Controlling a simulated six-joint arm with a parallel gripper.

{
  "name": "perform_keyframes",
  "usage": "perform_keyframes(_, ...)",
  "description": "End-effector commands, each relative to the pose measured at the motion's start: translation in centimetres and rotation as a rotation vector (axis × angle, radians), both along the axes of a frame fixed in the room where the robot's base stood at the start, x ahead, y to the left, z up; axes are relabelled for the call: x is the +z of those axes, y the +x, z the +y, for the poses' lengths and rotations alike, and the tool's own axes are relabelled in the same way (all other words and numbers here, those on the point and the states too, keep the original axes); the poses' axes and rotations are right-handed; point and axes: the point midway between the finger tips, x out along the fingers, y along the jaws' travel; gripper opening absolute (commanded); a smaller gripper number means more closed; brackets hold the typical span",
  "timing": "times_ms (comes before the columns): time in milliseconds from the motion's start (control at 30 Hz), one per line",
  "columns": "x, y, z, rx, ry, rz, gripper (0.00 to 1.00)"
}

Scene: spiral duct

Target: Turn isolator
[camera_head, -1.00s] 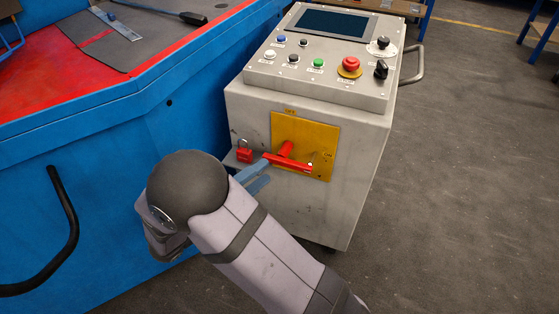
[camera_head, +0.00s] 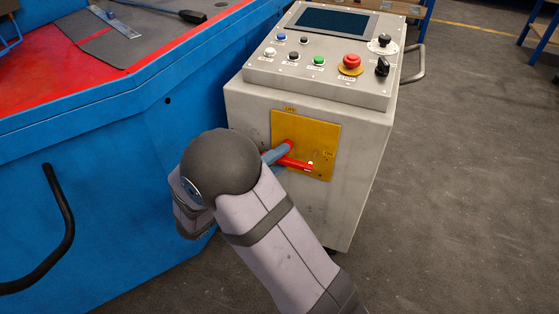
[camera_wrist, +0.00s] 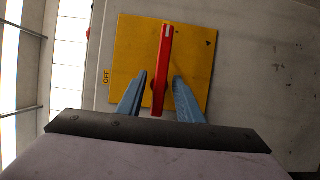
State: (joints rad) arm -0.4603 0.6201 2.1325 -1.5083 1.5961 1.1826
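The isolator is a red lever handle (camera_head: 299,163) on a yellow plate (camera_head: 316,134) on the front of a grey control cabinet. Its white-marked tip points lower right, on the side of the ON label (camera_head: 328,154); the OFF label (camera_head: 290,108) is at the plate's top. In the wrist view the handle (camera_wrist: 166,48) runs upright in the picture across the yellow plate (camera_wrist: 135,45). My gripper (camera_head: 277,155) is at the plate. In the wrist view its blue fingers (camera_wrist: 160,77) are open, one on each side of the handle, with gaps. The fingers partly hide the handle's hub in the head view.
The cabinet's sloped top (camera_head: 330,62) has a screen, several buttons and a red emergency stop (camera_head: 351,61). A blue machine body (camera_head: 120,150) stands close on the left. A metal side handle (camera_head: 415,65) juts out at right. Open floor (camera_head: 460,180) lies to the right.

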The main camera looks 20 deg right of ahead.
Motion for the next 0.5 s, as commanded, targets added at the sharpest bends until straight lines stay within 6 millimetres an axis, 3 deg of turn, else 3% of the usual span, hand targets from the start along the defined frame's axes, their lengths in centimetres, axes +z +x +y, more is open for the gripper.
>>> perform_keyframes(333, 0.03, 0.14, -0.36, 0.0, 0.0, 0.0, 0.33)
perform_keyframes(500, 0.03, 0.14, -0.35, 0.0, 0.0, 0.0, 0.0)
